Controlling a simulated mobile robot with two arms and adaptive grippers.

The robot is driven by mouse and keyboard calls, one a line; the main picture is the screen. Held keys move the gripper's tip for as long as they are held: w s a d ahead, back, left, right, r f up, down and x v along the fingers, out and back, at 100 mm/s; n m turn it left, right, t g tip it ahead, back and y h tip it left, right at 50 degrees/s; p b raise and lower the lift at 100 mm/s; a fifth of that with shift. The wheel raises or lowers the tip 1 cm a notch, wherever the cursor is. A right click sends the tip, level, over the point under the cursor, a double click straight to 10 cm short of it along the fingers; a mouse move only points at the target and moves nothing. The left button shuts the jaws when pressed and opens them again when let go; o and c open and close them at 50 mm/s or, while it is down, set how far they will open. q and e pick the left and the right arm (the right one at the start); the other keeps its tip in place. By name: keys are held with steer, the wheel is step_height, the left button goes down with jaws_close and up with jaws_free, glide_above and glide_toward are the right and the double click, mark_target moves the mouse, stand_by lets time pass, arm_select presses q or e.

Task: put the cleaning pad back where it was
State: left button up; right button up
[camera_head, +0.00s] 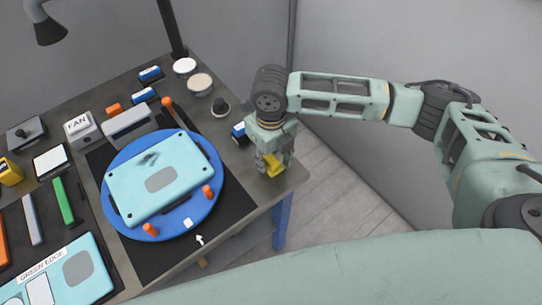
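My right gripper (272,163) points down over the right corner of the table. A small yellow piece (273,167) shows between its fingers, and they appear shut on it. The piece is partly hidden by the fingers, and I cannot tell for sure that it is the cleaning pad. A blue and white block (239,130) lies just left of the gripper, partly behind it. Two similar blue and white blocks (150,74) (143,95) lie at the back of the table. My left gripper is not in view.
A light blue panel (190,160) with a dark smudge lies on a round blue turntable (213,204), with orange pegs around it. A black pole (171,28), round pots (200,84) and a FAN box (80,127) stand behind. Bare table shows near the right corner.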

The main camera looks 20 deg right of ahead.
mark_target(271, 159)
step_height(271, 159, up, 12)
steer(key=b, duration=0.2)
steer(key=shift+r, duration=0.15)
